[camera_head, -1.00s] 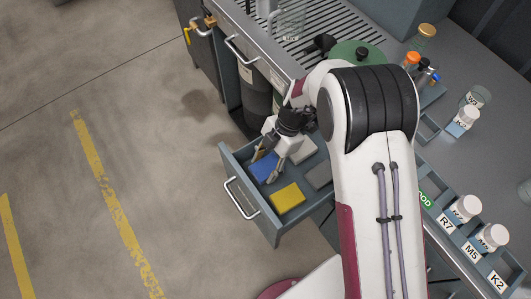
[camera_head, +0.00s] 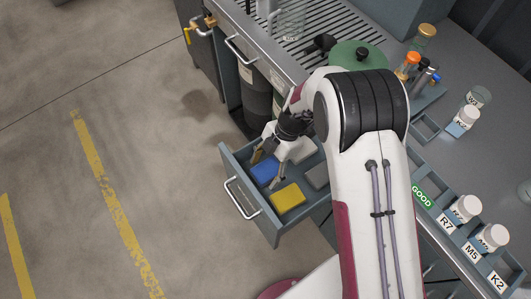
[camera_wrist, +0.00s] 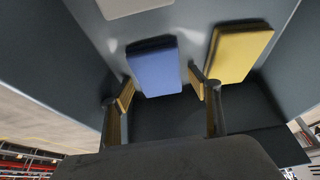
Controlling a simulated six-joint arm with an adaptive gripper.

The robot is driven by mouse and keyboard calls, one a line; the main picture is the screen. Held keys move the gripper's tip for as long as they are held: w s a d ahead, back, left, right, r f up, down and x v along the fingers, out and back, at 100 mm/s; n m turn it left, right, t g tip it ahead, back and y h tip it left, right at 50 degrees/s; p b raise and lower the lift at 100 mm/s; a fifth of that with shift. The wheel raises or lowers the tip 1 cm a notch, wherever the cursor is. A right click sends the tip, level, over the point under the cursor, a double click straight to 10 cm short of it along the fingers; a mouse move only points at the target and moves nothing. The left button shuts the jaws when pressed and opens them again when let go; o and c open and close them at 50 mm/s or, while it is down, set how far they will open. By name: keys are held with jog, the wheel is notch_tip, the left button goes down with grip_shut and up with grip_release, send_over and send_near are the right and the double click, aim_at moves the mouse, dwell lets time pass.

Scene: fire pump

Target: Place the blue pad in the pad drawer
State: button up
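The blue pad (camera_head: 264,170) lies in the open drawer, at its left side. It also shows in the wrist view (camera_wrist: 155,68), lying near the drawer's wall. My gripper (camera_head: 266,171) is at the blue pad, with its fingers spread on either side of it. In the wrist view my gripper (camera_wrist: 164,97) is open, and the pad lies in line with the gap, apart from both fingers. The pad drawer (camera_head: 263,222) is pulled out. A yellow pad (camera_head: 287,195) lies beside the blue one, and also shows in the wrist view (camera_wrist: 238,52).
Two grey pads (camera_head: 318,176) (camera_head: 303,150) lie deeper in the drawer. The drawer handle (camera_head: 238,200) sticks out at the front. Above, the bench carries a green round lid (camera_head: 356,54) and labelled white-capped jars (camera_head: 466,208). The floor at left is clear.

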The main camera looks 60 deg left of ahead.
aim_at(274, 165)
jog(key=shift+v, duration=3.9)
jog(key=shift+r, duration=0.1)
